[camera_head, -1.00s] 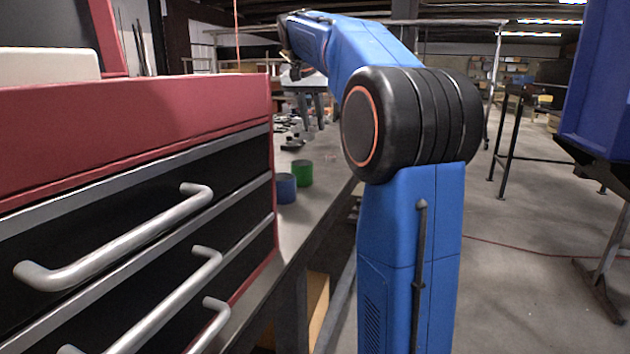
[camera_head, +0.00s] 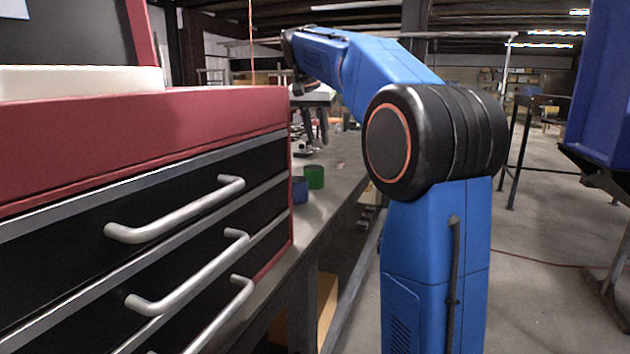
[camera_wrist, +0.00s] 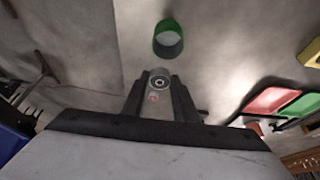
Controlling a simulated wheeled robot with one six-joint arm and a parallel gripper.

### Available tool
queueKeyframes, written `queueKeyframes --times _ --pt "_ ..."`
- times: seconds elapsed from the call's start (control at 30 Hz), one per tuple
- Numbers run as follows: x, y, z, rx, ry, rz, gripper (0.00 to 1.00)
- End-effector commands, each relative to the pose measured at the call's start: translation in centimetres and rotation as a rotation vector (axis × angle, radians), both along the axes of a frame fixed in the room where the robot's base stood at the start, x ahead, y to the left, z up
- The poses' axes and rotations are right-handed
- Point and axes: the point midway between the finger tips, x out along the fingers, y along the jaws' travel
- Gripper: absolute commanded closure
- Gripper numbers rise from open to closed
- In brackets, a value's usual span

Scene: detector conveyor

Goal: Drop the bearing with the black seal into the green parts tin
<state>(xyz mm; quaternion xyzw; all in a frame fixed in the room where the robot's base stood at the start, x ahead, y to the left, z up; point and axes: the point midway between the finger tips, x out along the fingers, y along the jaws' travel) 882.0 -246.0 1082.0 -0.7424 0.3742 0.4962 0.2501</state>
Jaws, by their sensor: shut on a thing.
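My gripper (camera_wrist: 160,92) is shut on a small ring-shaped bearing (camera_wrist: 159,82), held near the fingertips in the wrist view. It looks pale with a dark ring; its seal colour is too small to be sure of. The green parts tin (camera_wrist: 168,40) is open-topped and lies beyond the fingertips in the wrist view, apart from them. In the head view the green tin (camera_head: 314,177) stands on the bench, and my gripper (camera_head: 315,130) points down above and beyond it. The bearing cannot be made out in the head view.
A blue tin (camera_head: 299,190) stands beside the green one, close to the red tool chest (camera_head: 200,120) with protruding drawer handles. The bench (camera_head: 345,185) carries small items farther back. In the wrist view, a red bin (camera_wrist: 272,102) and a green bin (camera_wrist: 304,105) lie right.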

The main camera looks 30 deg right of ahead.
Motion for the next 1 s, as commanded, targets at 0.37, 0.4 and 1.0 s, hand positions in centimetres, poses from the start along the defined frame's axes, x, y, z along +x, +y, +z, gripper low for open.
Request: queueKeyframes --times 0.37,0.4,1.0 --pt "-0.05 -0.01 -1.38 0.000 0.000 0.000 0.97" --pt "-0.05 -0.01 -1.38 0.000 0.000 0.000 0.97" --pt "-0.09 0.10 -1.02 0.000 -0.001 0.000 0.52"
